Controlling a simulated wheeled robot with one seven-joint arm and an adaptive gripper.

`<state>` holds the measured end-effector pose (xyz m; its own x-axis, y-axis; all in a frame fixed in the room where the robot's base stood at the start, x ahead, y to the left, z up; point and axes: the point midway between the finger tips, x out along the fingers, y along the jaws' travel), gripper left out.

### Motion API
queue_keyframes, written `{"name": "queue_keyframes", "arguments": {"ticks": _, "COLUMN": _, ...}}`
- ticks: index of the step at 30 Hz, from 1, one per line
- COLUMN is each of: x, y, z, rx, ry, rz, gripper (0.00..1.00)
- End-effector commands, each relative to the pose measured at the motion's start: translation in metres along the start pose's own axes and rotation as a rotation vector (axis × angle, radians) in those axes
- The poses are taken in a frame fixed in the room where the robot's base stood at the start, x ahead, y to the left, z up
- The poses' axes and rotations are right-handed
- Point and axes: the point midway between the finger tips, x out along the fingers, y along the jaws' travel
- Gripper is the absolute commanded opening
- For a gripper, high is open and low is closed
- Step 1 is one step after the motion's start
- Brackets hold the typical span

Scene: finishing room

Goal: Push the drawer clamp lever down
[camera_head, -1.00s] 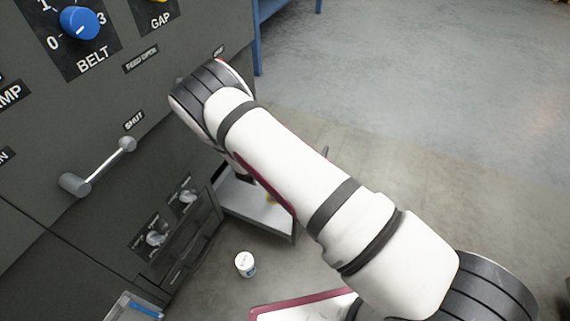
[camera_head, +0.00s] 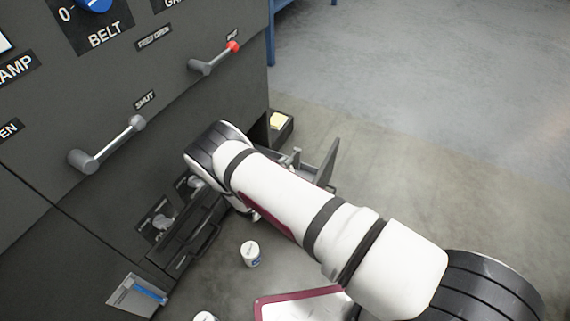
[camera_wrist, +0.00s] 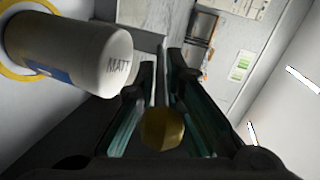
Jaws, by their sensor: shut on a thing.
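In the head view two levers stand on the grey machine front: one with a grey knob (camera_head: 112,145) beside a SHUT label, and one with a red knob (camera_head: 215,60). I cannot tell whether either is the drawer clamp lever. An open drawer-like part (camera_head: 325,160) shows partly behind my arm. My gripper is hidden there by the arm. In the wrist view my gripper (camera_wrist: 163,62) is shut on a brass-coloured rounded thing (camera_wrist: 163,128) between its fingers. What it belongs to is not clear.
A white cylinder marked MATT (camera_wrist: 75,52) is close to the fingers at left in the wrist view. A white can (camera_head: 250,253) stands below my arm in the head view. Small grey knobs (camera_head: 160,222) are low on the machine. Open floor (camera_head: 430,110) lies to the right.

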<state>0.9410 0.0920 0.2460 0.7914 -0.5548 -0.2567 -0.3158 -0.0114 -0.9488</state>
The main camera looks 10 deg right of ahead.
Motion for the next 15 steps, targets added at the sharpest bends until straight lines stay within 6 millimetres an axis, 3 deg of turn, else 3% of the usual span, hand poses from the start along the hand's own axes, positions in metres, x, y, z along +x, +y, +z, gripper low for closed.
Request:
{"name": "queue_keyframes", "arguments": {"ticks": 8, "x": 0.0003, "y": 0.0, "z": 0.0005, "rx": 0.0, "ry": -0.001, "rz": 0.001, "gripper": 0.0}}
{"name": "queue_keyframes", "arguments": {"ticks": 9, "x": 0.0003, "y": 0.0, "z": 0.0005, "rx": 0.0, "ry": -0.001, "rz": 0.001, "gripper": 0.14}}
{"name": "queue_keyframes", "arguments": {"ticks": 11, "x": 0.0004, "y": 0.0, "z": 0.0005, "rx": 0.0, "ry": -0.001, "rz": 0.001, "gripper": 0.28}}
{"name": "queue_keyframes", "arguments": {"ticks": 15, "x": 0.0005, "y": -0.0007, "z": 0.0006, "rx": 0.0, "ry": -0.001, "rz": 0.0, "gripper": 0.32}}
